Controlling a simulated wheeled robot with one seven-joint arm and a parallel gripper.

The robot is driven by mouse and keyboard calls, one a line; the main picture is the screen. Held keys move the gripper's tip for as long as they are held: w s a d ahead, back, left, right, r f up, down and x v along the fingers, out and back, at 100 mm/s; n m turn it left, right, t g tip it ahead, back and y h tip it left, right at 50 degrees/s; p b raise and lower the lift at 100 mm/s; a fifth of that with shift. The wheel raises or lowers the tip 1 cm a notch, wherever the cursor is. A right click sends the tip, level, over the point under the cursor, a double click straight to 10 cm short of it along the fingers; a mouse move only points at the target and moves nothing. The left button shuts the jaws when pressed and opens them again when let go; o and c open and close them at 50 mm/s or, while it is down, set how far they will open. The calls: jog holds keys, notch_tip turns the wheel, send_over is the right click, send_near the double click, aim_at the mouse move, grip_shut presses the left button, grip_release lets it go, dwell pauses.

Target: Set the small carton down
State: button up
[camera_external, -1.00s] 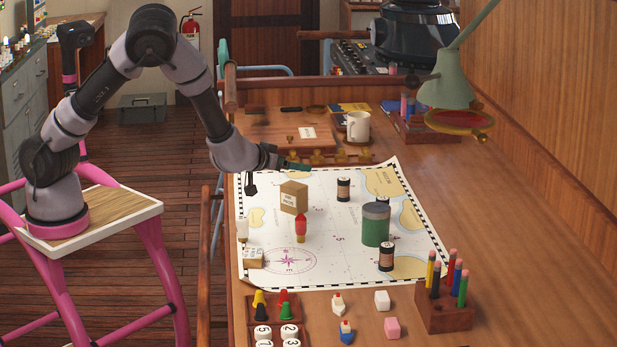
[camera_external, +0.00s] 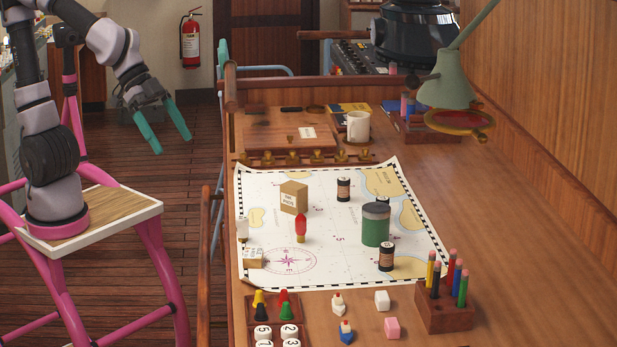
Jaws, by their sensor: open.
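The small carton (camera_external: 294,197), a tan box with a white label, stands upright on the sea chart (camera_external: 340,267) on the table. My gripper (camera_external: 164,143) is open and empty. Its two teal fingers hang over the floor, left of the table and well apart from the carton.
Near the carton on the chart are a red bulb (camera_external: 300,228), a green can (camera_external: 376,225) and dark spools (camera_external: 343,189). A pencil block (camera_external: 445,310) and game pieces stand in front. A mug (camera_external: 358,127) and lamp (camera_external: 447,85) are farther back. The table's right side is clear.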

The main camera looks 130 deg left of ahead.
jog(key=s+d+r+m, duration=0.1)
jog(key=s+d+m, duration=0.1)
jog(key=s, duration=0.4)
jog(key=s+d+r+m+y, duration=0.1)
jog(key=s+d+r+m, duration=0.1)
jog(key=s, duration=0.4)
jog(key=shift+s+d+r+m+g, duration=0.15)
jog(key=shift+s+d+m+g, duration=0.2)
jog(key=shift+d+m, duration=0.3)
